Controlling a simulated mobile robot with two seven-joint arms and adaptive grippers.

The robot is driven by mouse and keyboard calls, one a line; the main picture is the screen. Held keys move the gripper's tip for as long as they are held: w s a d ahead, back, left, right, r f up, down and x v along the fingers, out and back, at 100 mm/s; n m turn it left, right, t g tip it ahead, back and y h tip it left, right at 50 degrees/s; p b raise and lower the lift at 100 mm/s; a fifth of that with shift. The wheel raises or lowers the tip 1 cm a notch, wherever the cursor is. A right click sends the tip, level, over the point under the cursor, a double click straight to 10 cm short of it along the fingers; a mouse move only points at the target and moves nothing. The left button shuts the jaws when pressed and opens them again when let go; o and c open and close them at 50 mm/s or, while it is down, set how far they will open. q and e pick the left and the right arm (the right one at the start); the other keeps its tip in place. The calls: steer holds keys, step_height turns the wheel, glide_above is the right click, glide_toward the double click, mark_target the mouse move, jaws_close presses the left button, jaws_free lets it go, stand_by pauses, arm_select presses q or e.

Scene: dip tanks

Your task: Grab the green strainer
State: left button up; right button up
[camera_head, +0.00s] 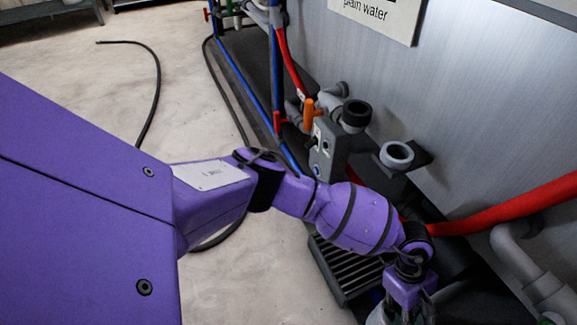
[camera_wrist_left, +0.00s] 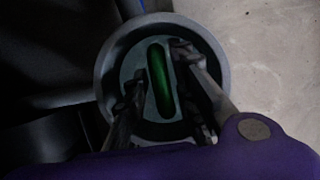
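A long green piece, apparently the green strainer (camera_wrist_left: 160,82), shows in the left wrist view, in a grey, slot-like surround inside a round dark grey container (camera_wrist_left: 103,75). My left gripper (camera_wrist_left: 160,62) reaches into the container with its fingers open, one on each side of the green piece. Small gaps seem to show beside it; contact is hard to tell in the dark. In the head view my left gripper (camera_head: 408,308) points down at the bottom edge, and the green strainer is not visible there. My right gripper is in neither view.
A grey metal wall (camera_head: 460,110) with a "plain water" sign (camera_head: 375,15) stands at the right. A red hose (camera_head: 510,206), grey pipes (camera_head: 525,270) and a valve box (camera_head: 325,150) are near my arm. A slatted grate (camera_head: 345,265) lies below it.

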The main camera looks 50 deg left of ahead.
arm_select(q)
jaws_close()
steer(key=shift+r, duration=0.1)
stand_by(0.3)
